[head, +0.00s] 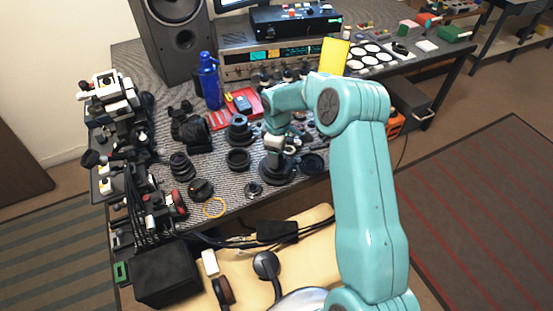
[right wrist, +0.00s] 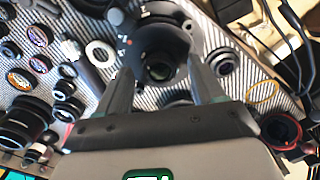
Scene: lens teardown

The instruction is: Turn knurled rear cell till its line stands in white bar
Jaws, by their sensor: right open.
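My right gripper (head: 277,150) points down over a black round fixture (head: 278,172) on the striped bench mat. In the right wrist view the right gripper (right wrist: 160,68) is open, with one finger on each side of a dark ring with a glass centre, which looks like the rear cell (right wrist: 160,72). The cell sits in the black fixture (right wrist: 160,38). I cannot tell whether the fingers touch it. Small white and orange marks show on the fixture's left side. I cannot make out the cell's line or where it stands against a white bar. My left gripper is out of view.
Black lens barrels (head: 238,160) and rings stand left of the fixture, with a yellow ring (head: 214,208) near the front edge. A blue bottle (head: 209,80), a red tray (head: 243,104) and a silver receiver (head: 275,62) stand behind.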

